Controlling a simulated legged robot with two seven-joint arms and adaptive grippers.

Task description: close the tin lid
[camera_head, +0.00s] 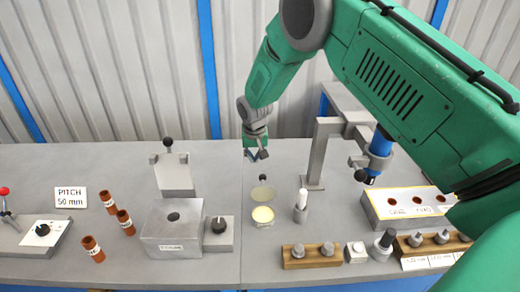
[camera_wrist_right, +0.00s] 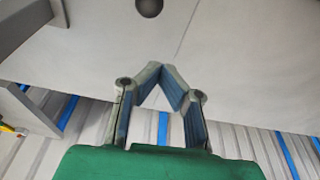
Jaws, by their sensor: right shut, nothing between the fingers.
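A small round tin (camera_head: 263,214) with a pale yellow inside stands on the grey bench, left of the white-topped post. Its round lid (camera_head: 262,194) is raised at the tin's far side, so the tin is open. A dark ball knob (camera_head: 262,178) shows just beyond the lid; a dark ball (camera_wrist_right: 149,8), probably the same one, is cut off at the top of the right wrist view. My right gripper (camera_head: 257,154) hangs beyond the lid, apart from it. In the right wrist view its fingers (camera_wrist_right: 162,74) are shut and empty. My left gripper is out of view.
A metal block (camera_head: 172,238) and a black knob box (camera_head: 219,233) stand left of the tin. A white-topped post (camera_head: 301,205) stands close on its right, with a grey stand (camera_head: 318,150) behind. Wooden holders (camera_head: 312,262) are at front right. Bench around my gripper is clear.

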